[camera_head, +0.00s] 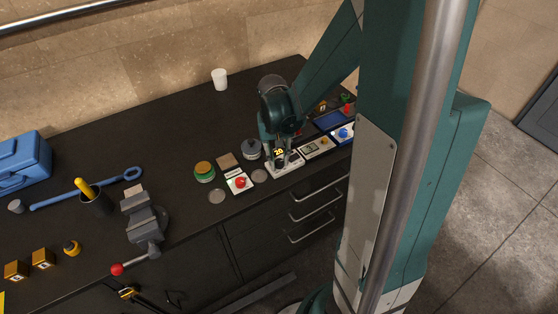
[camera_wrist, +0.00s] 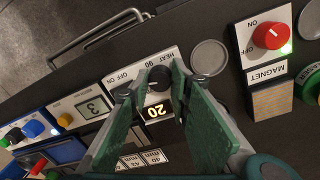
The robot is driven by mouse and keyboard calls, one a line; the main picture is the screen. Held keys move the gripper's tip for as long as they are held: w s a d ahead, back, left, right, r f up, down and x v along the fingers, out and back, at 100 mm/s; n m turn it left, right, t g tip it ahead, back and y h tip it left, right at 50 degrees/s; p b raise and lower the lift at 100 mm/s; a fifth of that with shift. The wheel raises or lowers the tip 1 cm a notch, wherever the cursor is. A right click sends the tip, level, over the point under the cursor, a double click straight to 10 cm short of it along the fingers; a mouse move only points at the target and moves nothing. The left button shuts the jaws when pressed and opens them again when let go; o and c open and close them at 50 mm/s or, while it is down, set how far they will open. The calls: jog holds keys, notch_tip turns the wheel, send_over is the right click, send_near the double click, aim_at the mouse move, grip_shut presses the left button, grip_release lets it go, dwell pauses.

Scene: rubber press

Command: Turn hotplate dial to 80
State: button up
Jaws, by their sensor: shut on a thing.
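The hotplate dial (camera_wrist: 158,79) is a black round knob on a white panel (camera_wrist: 135,77) with HEAT lettering in the wrist view. An orange lit display (camera_wrist: 155,111) beside it appears to read 20. My gripper (camera_wrist: 153,82) has its two green-padded fingers on either side of the knob and is shut on it. In the head view my gripper (camera_head: 279,160) points down over the white panel (camera_head: 287,166) at the front of the dark bench; the knob is hidden there by the gripper.
A red MAGNET knob (camera_wrist: 270,36) on a white panel lies to the right in the wrist view, with a round grey disc (camera_wrist: 208,57) between. A panel showing 3 (camera_wrist: 94,106) and a blue button panel (camera_wrist: 33,129) lie left. A vise (camera_head: 143,216) stands farther left on the bench.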

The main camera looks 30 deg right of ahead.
aim_at(277, 162)
dwell(0.4)
jog(key=o, duration=0.9)
jog(key=shift+r, duration=0.15)
jog(key=shift+w+a+r, duration=0.1)
jog(key=shift+a+r, duration=0.05)
jog(key=shift+r, duration=2.8)
jog(key=shift+w+a+r, duration=0.1)
jog(key=shift+a+r, duration=0.05)
jog(key=shift+r, duration=2.75)
jog(key=shift+s+a+r, duration=0.1)
